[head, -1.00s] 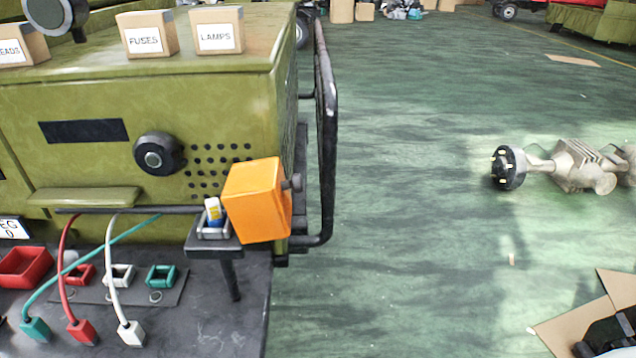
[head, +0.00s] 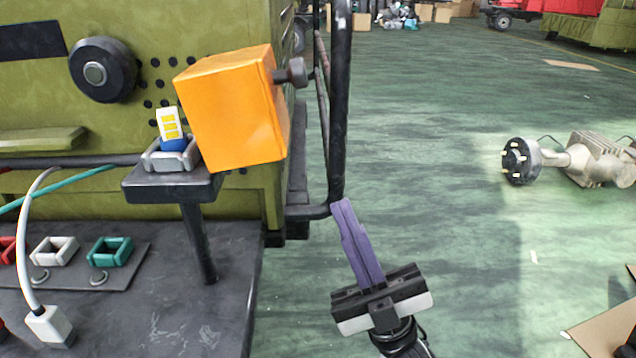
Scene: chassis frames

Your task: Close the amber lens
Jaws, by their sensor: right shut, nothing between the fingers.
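The amber lens (head: 232,108) is an orange box-shaped cover with a dark knob (head: 291,73) on its right side. It hangs tilted beside a small grey holder (head: 170,156) on a black stand, in which a blue and white bulb-like piece (head: 172,130) stands uncovered. My right gripper (head: 343,207) points up at the lower middle of the head view, its purple fingers together with nothing between them. It is below and to the right of the lens, apart from it. My left gripper is not in view.
A black tubular rail (head: 340,110) rises on the right of the olive chassis body, close to my right fingertips. A black dial (head: 100,70) and cables (head: 33,250) are at left. An axle part (head: 590,158) lies on the open green floor at right.

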